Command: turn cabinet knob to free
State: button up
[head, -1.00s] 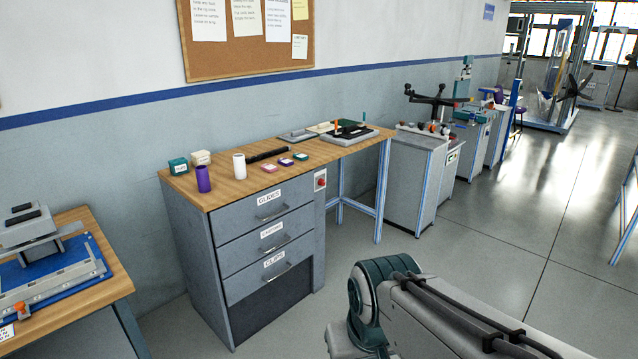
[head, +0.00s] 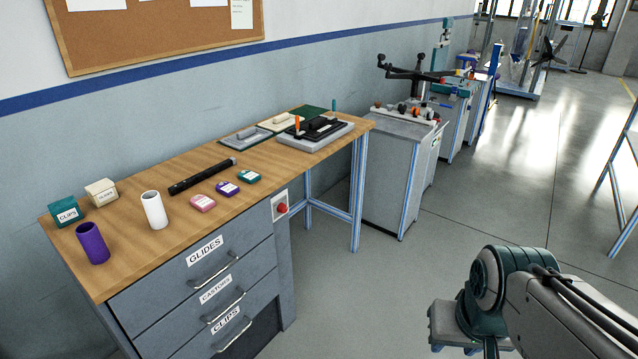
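A grey drawer cabinet (head: 150,312) stands under a wooden top, with drawers labelled GLIDES, CASTORS and CLIPS. A small red knob (head: 282,208) sits on a pale plate at the cabinet's upper right front, beside the GLIDES drawer. The drawers look shut. How the knob is turned is too small to read. My arm (head: 500,290) is at the lower right, well apart from the knob. Its end runs off the bottom edge, and my gripper's fingers do not show.
The wooden top (head: 100,275) holds a purple cylinder (head: 93,243), a white cylinder (head: 154,210), a black bar (head: 202,176), small labelled boxes and a grey fixture (head: 314,135). Grey machine cabinets (head: 392,180) stand beyond. The floor (head: 400,290) between cabinet and my arm is clear.

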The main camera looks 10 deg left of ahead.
aim_at(282, 209)
jog(key=u, duration=0.4)
jog(key=i, duration=1.05)
jog(key=u, duration=1.15)
jog(key=i, duration=0.5)
jog(key=u, duration=0.35)
